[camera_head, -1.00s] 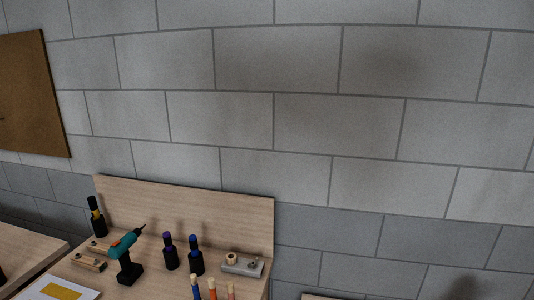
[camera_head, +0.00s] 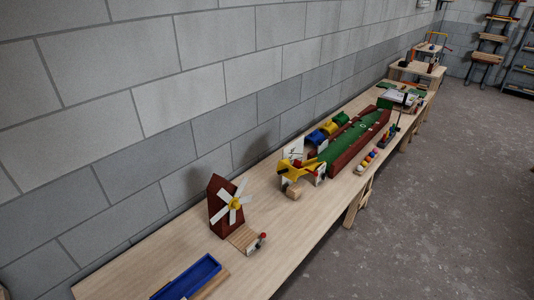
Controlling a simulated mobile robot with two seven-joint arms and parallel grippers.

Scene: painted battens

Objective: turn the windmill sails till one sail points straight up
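A toy windmill (camera_head: 220,211) with a dark red body stands on the long wooden bench in the head view, left of centre and close to the wall. Its white sails (camera_head: 239,189) meet at a yellow hub (camera_head: 235,204). One sail leans up and to the right of vertical; another points up and to the left. The sails are small here, so their exact angle is hard to read. Neither of my grippers shows in this view.
The wooden bench (camera_head: 300,232) runs along the grey block wall. A blue tray (camera_head: 188,279) lies in front of the windmill. A yellow toy (camera_head: 297,172) and a long green-topped box (camera_head: 352,143) stand farther right. Open floor (camera_head: 440,200) lies right of the bench.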

